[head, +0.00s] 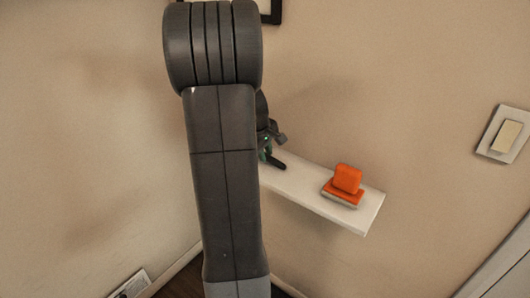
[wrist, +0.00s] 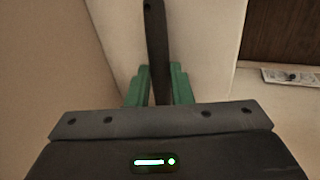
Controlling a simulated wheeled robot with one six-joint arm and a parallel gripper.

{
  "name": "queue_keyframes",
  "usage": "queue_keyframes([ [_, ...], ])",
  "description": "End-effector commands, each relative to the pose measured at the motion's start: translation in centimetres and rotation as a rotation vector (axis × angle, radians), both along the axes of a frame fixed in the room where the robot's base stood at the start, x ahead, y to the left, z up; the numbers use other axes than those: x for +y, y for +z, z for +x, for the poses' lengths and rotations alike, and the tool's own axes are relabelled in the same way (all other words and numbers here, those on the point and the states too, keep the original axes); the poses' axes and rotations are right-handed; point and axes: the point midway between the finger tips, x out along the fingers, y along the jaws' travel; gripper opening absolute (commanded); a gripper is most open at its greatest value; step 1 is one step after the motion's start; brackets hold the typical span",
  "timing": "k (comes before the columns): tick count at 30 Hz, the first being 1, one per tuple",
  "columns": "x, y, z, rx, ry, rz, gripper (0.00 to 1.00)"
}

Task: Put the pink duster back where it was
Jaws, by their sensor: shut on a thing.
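My gripper (wrist: 160,72) has its two green fingers closed on a narrow dark bar (wrist: 155,30), which runs away from the fingers over the white shelf (wrist: 200,40). In the head view my gripper (head: 265,152) is mostly hidden behind my arm, at the left end of the visible shelf (head: 300,190). A dark end of the held bar (head: 278,164) shows just above the shelf; I cannot tell whether it touches. No pink part shows in either view, so I cannot tell whether this bar belongs to the pink duster.
An orange block-shaped thing (head: 346,182) with a pale base sits on the right part of the shelf. The shelf between it and my gripper is bare. A light switch (head: 504,136) is on the right wall. My arm hides the shelf's left part.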

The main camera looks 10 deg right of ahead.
Motion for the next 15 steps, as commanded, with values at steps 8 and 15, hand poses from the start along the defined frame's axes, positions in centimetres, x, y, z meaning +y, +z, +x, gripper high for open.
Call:
queue_keyframes([
  [8,-0.01,-0.13,0.02,-0.001,0.0,0.0,0.0],
  [15,-0.01,-0.27,0.02,-0.001,0.0,-0.001,0.41],
])
